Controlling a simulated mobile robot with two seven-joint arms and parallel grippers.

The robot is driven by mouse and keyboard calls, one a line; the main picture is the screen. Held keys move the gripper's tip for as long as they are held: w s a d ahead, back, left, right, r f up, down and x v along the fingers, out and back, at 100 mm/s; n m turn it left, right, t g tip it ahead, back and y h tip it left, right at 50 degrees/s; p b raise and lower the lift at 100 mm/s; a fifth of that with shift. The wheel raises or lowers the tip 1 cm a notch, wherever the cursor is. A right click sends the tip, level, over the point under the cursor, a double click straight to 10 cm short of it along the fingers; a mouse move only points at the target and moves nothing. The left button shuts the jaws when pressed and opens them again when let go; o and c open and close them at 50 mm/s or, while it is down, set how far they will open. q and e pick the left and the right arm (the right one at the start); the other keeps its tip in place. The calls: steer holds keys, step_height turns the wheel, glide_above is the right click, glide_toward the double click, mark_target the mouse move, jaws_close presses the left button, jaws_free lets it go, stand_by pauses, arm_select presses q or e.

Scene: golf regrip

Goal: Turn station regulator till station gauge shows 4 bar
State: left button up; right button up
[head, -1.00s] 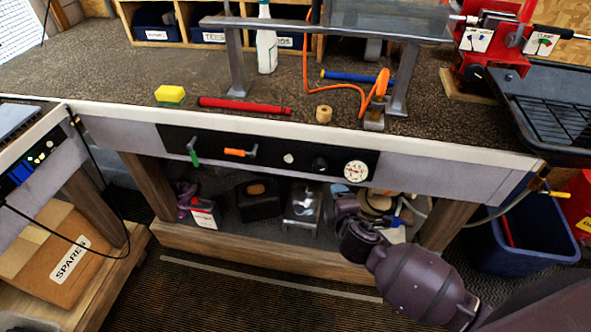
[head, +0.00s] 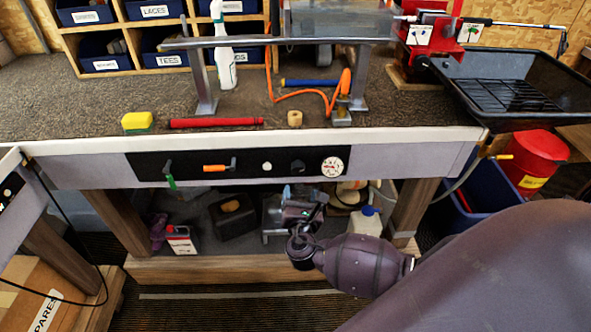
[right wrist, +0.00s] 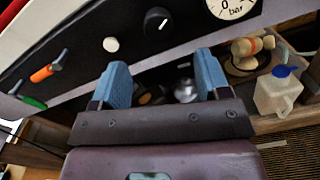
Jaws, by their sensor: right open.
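The station regulator is a black knob (head: 298,166) on the black panel along the bench front. In the right wrist view the knob (right wrist: 157,21) has a white mark and sits just beyond the fingers. The station gauge (head: 332,166) is a round white dial to its right; its needle is too small to read. In the right wrist view only the gauge's lower part (right wrist: 232,6) shows, with "bar" on it. My right gripper (right wrist: 161,68) is open and empty, its blue fingers apart, below the knob and not around it. My left gripper is not in view.
The panel (head: 145,166) also carries a green-handled lever (head: 170,182), an orange-handled lever (head: 216,168) and a white button (head: 267,167). The bench edge (head: 250,143) overhangs above. A white jug with a blue cap (head: 367,221) and other items stand on the shelf below.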

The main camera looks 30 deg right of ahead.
mark_target(299, 172)
steer(key=b+x, duration=0.1)
steer(key=x, duration=0.9)
steer(key=shift+w+a, duration=0.1)
steer(key=shift+w, duration=0.1)
steer(key=c, duration=0.9)
